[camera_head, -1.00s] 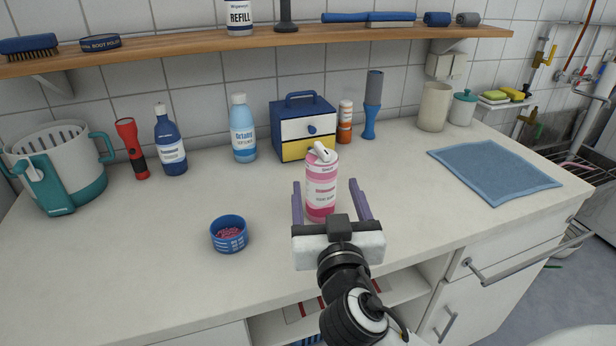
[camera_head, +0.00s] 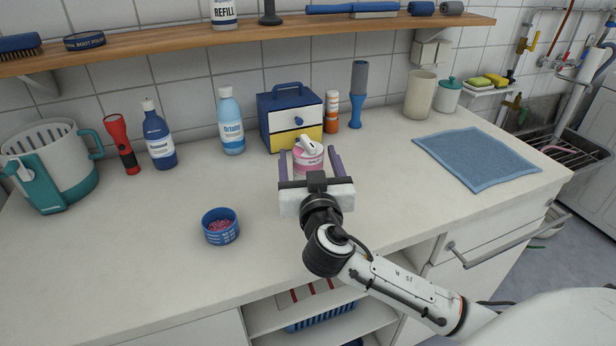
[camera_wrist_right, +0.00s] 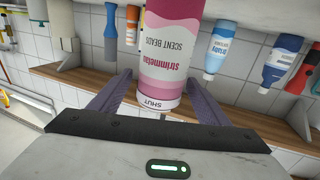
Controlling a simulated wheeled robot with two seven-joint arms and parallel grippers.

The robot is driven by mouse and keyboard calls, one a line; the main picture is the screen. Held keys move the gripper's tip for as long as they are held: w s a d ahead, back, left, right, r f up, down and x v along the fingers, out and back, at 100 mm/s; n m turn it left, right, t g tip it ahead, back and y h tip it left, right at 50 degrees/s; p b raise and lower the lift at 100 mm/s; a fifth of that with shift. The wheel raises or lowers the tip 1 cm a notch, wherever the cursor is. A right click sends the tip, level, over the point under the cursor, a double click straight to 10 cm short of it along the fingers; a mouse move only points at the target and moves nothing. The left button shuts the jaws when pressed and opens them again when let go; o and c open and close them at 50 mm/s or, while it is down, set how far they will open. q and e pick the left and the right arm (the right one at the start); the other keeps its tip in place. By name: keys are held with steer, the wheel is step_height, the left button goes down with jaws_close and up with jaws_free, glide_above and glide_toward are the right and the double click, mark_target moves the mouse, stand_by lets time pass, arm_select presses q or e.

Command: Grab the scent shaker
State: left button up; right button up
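The scent shaker (camera_head: 308,160) is a pink and white cylinder with a white piece on top. It stands upright on the counter in front of the small drawer box; my gripper hides its lower part in the head view. In the right wrist view the shaker (camera_wrist_right: 172,45) appears upside down, with "SCENT BEADS" and "SHUT" lettering. My right gripper (camera_head: 309,152) is open, its two purple fingers on either side of the shaker, with visible gaps between. My left gripper is not in view.
A blue cup of pink beads (camera_head: 220,233) stands at front left. The drawer box (camera_head: 283,127) is close behind the shaker, with an orange bottle (camera_head: 331,112) beside it. A blue cloth (camera_head: 475,158) lies at right. The front-left counter is mostly clear.

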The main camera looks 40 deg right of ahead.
steer(key=shift+r, duration=0.1)
steer(key=c, duration=1.6)
